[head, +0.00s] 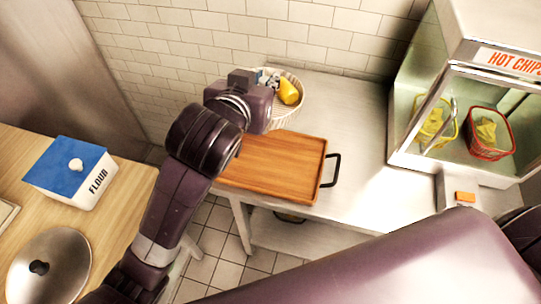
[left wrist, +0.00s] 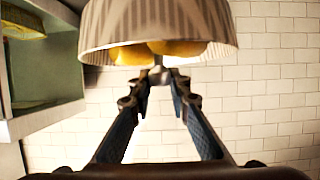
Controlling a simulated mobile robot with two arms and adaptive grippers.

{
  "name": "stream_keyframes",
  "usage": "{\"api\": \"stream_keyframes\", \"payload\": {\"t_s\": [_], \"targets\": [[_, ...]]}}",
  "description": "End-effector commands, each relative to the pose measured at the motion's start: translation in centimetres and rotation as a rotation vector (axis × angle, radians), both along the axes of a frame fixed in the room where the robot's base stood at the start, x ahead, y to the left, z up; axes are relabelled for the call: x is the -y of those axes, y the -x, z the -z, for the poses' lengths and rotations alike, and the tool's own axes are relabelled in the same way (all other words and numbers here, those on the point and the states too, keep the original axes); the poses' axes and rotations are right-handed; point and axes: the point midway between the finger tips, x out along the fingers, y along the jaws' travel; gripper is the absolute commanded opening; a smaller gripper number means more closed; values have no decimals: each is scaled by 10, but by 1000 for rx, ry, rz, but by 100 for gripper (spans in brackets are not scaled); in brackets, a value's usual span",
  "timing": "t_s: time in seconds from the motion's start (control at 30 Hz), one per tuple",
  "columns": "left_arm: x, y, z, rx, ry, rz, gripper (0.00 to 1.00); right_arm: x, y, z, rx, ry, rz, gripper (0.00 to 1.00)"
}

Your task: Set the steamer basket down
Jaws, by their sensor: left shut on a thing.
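The steamer basket (head: 292,109) is pale with vertical stripes and holds yellow items (head: 288,91). In the head view it is at the wall side of the steel counter, behind the wooden tray. In the left wrist view the basket (left wrist: 160,22) fills the top, with yellow items showing at its edge. My left gripper (left wrist: 159,76) is shut on the basket at its rim; in the head view the gripper is mostly hidden behind my wrist. I cannot tell whether the basket's underside touches the counter. My right gripper is out of view.
The wooden tray (head: 275,165) with a black handle lies at the counter's left end. Bare steel counter (head: 358,130) lies to its right, before the hot chips cabinet (head: 460,150). A flour tub (head: 78,166) and metal lid (head: 50,268) are on the left wooden table.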

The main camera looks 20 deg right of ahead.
Motion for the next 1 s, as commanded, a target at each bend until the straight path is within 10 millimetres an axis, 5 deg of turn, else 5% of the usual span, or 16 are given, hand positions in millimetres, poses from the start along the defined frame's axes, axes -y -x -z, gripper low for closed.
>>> {"api": "stream_keyframes", "payload": {"t_s": [0.53,1.0], "targets": [[1,1,126,-5,-6,-2,0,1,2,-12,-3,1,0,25],[1,0,186,-3,-2,-3,0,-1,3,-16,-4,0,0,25]]}}
